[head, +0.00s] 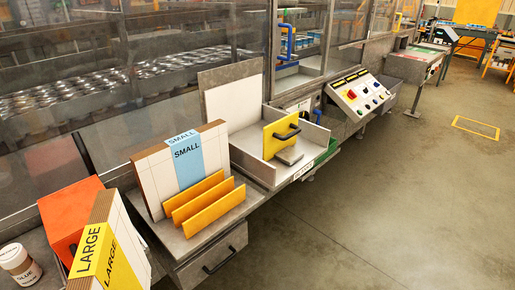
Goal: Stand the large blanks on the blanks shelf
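The large blanks (134,252) are a pale stack with brown edges and a yellow band marked LARGE, at the lower left of the head view. They stand on the grey counter, cut off by the bottom edge of the picture. The likely blanks shelf (252,168) is a grey metal tray right of centre, with a small front label too small to read surely. A yellow plate with a black handle (279,137) stands in it, and a pale upright panel (234,106) rises behind its left part. Neither gripper is in view.
The small blanks (215,150), with a blue SMALL band, stand behind several yellow dividers (207,206) between the large blanks and the tray. An orange box (70,212) and a glue jar (19,262) are at left. A control panel (361,95) stands beyond.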

